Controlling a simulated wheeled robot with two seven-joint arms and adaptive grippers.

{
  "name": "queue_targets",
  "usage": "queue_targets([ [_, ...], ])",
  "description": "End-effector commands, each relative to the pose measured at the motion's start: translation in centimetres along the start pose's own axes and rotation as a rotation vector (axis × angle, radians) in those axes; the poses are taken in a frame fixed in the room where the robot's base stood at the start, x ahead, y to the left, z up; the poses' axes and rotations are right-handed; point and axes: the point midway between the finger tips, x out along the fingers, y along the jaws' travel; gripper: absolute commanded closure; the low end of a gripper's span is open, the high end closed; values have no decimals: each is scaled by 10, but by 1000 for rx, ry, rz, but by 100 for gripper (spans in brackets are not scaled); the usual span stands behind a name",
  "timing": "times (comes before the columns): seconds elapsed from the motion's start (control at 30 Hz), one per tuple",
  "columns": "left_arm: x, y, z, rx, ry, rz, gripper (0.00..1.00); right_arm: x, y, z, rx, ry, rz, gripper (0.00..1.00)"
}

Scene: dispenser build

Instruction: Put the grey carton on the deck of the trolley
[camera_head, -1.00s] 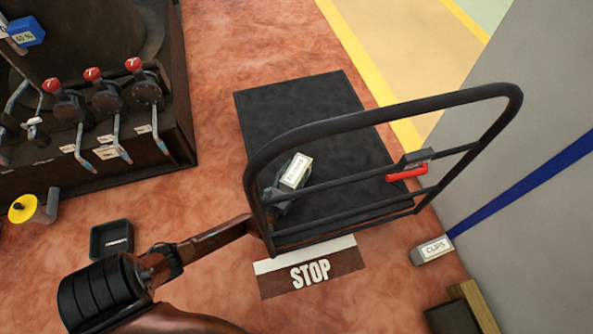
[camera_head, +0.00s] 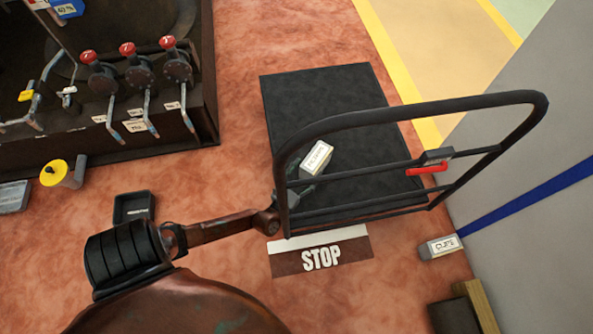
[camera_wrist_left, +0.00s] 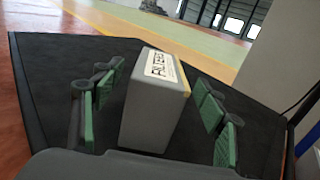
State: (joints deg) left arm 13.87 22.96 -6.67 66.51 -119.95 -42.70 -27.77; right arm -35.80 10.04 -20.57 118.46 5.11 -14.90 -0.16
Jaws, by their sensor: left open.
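The grey carton (camera_head: 317,158) with a white label is over the near left part of the trolley's black deck (camera_head: 325,100), behind the handle (camera_head: 410,113). In the left wrist view the carton (camera_wrist_left: 155,103) stands upright and appears to rest on the deck (camera_wrist_left: 52,65). My left gripper (camera_wrist_left: 160,108) is open, its green-padded fingers on either side of the carton with visible gaps. In the head view the left gripper (camera_head: 305,186) is partly hidden by the handle and carton. My right gripper is in neither view.
The tubular handle with a red lever (camera_head: 427,168) rises close to my left arm. A labelled grey box (camera_head: 440,246) is by the wall. A black tray (camera_head: 134,207) lies on the floor, and a lever bench (camera_head: 110,130) stands left. The far deck is clear.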

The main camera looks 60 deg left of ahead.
Motion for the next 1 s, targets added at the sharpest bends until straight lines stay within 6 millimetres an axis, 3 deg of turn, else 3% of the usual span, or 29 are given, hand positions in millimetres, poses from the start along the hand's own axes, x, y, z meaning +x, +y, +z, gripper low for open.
queue_targets([
  [0.1,-23,0,4,-1,-1,0,34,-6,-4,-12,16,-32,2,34],
  [0.3,-46,0,1,0,-1,0,34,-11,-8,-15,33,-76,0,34],
  [1.0,-51,0,0,-1,0,1,34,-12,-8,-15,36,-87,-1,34],
])
